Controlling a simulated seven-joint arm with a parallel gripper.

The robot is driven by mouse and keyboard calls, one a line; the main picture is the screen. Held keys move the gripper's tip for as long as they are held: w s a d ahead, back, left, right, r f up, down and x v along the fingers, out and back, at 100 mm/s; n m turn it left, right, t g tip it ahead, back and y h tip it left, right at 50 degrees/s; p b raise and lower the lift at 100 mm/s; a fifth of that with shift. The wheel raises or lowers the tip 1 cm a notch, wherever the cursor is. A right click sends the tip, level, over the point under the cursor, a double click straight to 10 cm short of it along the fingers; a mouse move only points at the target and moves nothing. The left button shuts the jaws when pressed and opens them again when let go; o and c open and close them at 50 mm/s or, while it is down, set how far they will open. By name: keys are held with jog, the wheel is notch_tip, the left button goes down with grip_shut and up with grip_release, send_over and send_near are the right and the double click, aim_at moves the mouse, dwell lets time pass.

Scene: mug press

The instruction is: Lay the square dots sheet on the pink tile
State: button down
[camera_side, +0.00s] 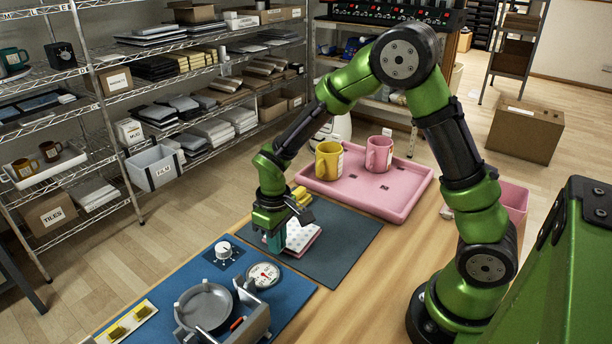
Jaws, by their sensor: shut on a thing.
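The white dots sheet (299,233) is at the fingers of my gripper (277,243), on the dark grey mat. My gripper points down and is shut on the sheet's left side. The pink tile (311,246) shows as a pink edge under and beside the sheet's right and front sides. The gripper hides the left part of both. I cannot tell whether the sheet touches the tile or hangs just above it.
Behind stands a pink tray (408,197) with a yellow mug (329,161) and a pink mug (379,154). Yellow pieces (300,195) lie behind the gripper. In front, a blue mat (180,294) bears a press (209,306), a gauge (264,275) and a knob (223,251). The grey mat's right part (345,240) is clear.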

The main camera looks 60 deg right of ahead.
jog(key=shift+f, duration=0.1)
jog(key=c, duration=1.1)
grip_release()
notch_tip(320, 180, up, 17)
jog(key=shift+f, duration=0.1)
jog(key=s+r+m+t, duration=0.1)
jog(key=s+t, duration=0.1)
jog(key=s, duration=0.3)
jog(key=s+r+m+t+y, duration=0.1)
jog(key=s+r+m+t, duration=0.1)
jog(key=s, duration=0.2)
jog(key=s+d+r+m+t+y, duration=0.1)
jog(key=s+r+m+t, duration=0.1)
jog(key=s, duration=0.3)
jog(key=shift+s+r+t, duration=0.2)
jog(key=shift+s+t, duration=0.15)
jog(key=shift+t, duration=0.25)
